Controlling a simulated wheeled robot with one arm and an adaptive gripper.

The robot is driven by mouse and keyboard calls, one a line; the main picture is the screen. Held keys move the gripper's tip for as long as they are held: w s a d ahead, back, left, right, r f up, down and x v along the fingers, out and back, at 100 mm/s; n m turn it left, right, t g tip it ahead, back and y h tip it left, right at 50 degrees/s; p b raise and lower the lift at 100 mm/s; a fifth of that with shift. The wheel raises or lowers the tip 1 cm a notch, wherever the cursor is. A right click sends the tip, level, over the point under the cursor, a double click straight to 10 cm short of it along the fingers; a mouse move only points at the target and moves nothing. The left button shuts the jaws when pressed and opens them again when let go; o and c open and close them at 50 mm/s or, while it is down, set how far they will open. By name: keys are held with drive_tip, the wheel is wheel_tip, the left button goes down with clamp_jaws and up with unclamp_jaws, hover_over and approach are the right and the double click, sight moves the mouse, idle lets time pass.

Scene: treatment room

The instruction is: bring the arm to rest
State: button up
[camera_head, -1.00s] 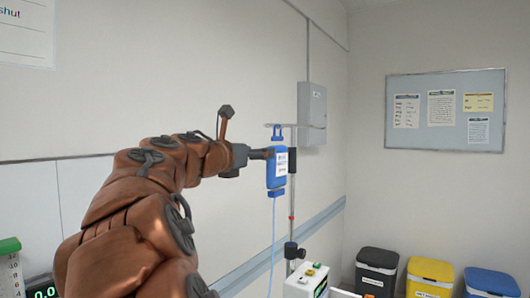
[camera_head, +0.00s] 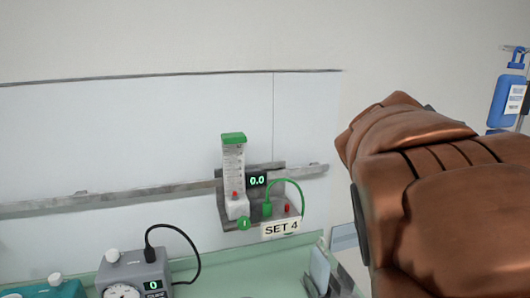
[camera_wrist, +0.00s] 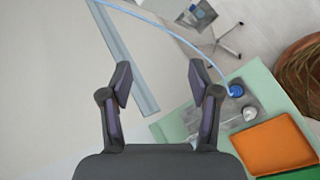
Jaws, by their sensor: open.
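My gripper (camera_wrist: 160,85) shows in the wrist view with its two fingers well apart and nothing between them. Beyond the fingers are pale wall and a grey-blue rail (camera_wrist: 127,60). In the head view my brown arm fills the right side, and the gripper itself is outside that picture. A blue bag (camera_head: 507,100) with a white label hangs at the right edge of the head view, partly cut off and apart from the arm in the picture.
A flowmeter with a green top (camera_head: 233,160) sits on the wall rail beside a "SET 4" label (camera_head: 281,228). A grey device (camera_head: 135,272) stands on the green counter. The wrist view shows an orange tray (camera_wrist: 275,147) and a light-blue tube (camera_wrist: 170,32).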

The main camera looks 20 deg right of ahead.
drive_tip(key=s+a+f+m+g+y, duration=0.1)
drive_tip(key=s+a+f+m+y, duration=0.2)
drive_tip(key=s+a+f, duration=0.2)
drive_tip(key=s+a+f+m+g+y, duration=0.1)
drive_tip(key=s+a+f+m+y, duration=0.2)
drive_tip(key=a+f, duration=0.6)
drive_tip(key=s+a+f+m+g+y, duration=0.1)
drive_tip(key=s+a+f+m+y, duration=0.2)
drive_tip(key=s+a+f, duration=0.4)
drive_tip(key=s+a, duration=0.1)
drive_tip(key=a, duration=0.6)
drive_tip(key=shift+f+y, duration=0.3)
drive_tip(key=shift+f, duration=0.1)
drive_tip(key=shift+d, duration=0.2)
